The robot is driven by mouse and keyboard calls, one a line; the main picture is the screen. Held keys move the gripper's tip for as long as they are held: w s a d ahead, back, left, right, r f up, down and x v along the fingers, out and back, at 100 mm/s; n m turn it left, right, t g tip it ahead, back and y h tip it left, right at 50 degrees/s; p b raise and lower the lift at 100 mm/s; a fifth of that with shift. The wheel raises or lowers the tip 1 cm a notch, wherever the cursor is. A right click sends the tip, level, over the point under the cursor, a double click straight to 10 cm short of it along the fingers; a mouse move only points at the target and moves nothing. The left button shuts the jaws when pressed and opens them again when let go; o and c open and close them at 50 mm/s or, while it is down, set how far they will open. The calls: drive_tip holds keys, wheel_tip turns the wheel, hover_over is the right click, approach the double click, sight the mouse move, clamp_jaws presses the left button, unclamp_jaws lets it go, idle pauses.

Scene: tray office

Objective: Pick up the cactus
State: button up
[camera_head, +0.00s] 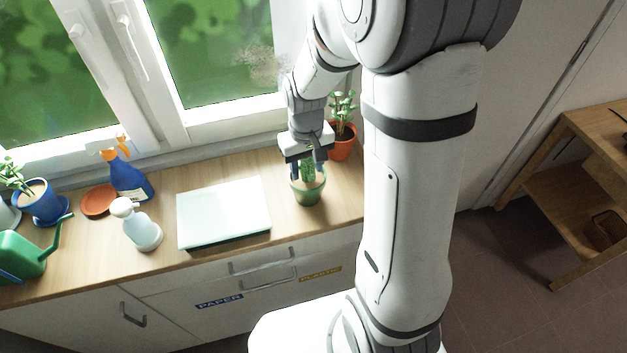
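The cactus (309,171) is green and stands upright in a green pot (307,192) on the wooden counter, right of a pale flat tray. My gripper (308,165) points down directly over the cactus. Its dark fingers stand apart, one on each side of the plant, above the pot's rim. I see no clear contact between the fingers and the cactus. My gripper body hides the cactus's top.
A terracotta pot with a leafy plant (343,140) stands close behind the cactus. The pale tray (224,212), white spray bottle (138,226), blue spray bottle (127,176), orange saucer (98,200) and green watering can (24,257) lie to the left. A window (215,50) rises behind.

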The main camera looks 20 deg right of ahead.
clamp_jaws()
idle(0.6)
